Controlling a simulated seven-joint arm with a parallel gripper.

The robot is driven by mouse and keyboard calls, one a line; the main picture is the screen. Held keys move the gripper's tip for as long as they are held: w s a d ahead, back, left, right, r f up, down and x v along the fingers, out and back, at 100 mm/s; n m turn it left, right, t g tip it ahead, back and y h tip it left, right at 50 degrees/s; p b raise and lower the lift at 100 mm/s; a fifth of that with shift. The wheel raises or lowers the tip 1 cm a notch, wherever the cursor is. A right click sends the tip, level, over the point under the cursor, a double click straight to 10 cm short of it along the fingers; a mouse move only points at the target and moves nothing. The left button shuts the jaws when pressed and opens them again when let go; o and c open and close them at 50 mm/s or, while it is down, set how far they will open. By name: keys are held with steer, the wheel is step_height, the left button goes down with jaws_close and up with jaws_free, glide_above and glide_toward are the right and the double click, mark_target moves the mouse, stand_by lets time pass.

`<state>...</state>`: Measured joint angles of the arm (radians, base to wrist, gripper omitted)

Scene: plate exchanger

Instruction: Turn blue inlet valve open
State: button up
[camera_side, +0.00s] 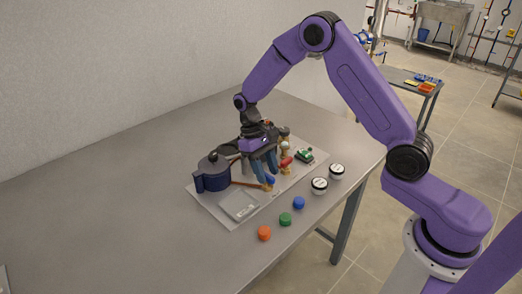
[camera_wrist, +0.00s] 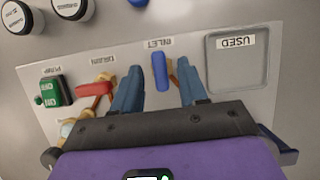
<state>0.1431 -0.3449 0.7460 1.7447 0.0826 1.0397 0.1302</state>
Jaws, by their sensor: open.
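The blue inlet valve handle (camera_wrist: 160,72) stands on the grey plate beside a label that reads INLET. It also shows in the side view (camera_side: 269,181), partly hidden by my gripper. My gripper (camera_wrist: 159,65) is open, with one blue finger on each side of the handle and a visible gap to both. In the side view my gripper (camera_side: 266,172) points down over the plate at the handle. From these views I cannot tell whether the fingertips reach fully down beside the handle. In the wrist view the handle lies roughly parallel to the fingers.
A red drain handle (camera_wrist: 93,89) and a green pump switch box (camera_wrist: 55,92) are left of the gripper in the wrist view. The USED tray (camera_wrist: 237,80) is at right. A dark blue pot (camera_side: 212,172), loose caps (camera_side: 285,219) and white-lidded jars (camera_side: 320,185) stand nearby.

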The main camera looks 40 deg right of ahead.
steer(key=v, duration=1.7)
steer(key=shift+r, duration=0.1)
steer(key=s+a+r+n+t+h, duration=0.1)
steer(key=s+a+n, duration=0.2)
steer(key=s, duration=0.5)
steer(key=s+a+r+n+t, duration=0.1)
steer(key=s+a+n+t, duration=0.15)
steer(key=s, duration=0.55)
steer(key=s+d+f+n, duration=0.2)
steer(key=s+d+n, duration=0.1)
steer(key=s, duration=0.6)
steer(key=s+d+f+n+t+y, duration=0.1)
steer(key=s+d+f+n, duration=0.1)
steer(key=s, duration=0.8)
steer(key=shift+d+n, duration=0.6)
steer(key=shift+n, duration=0.35)
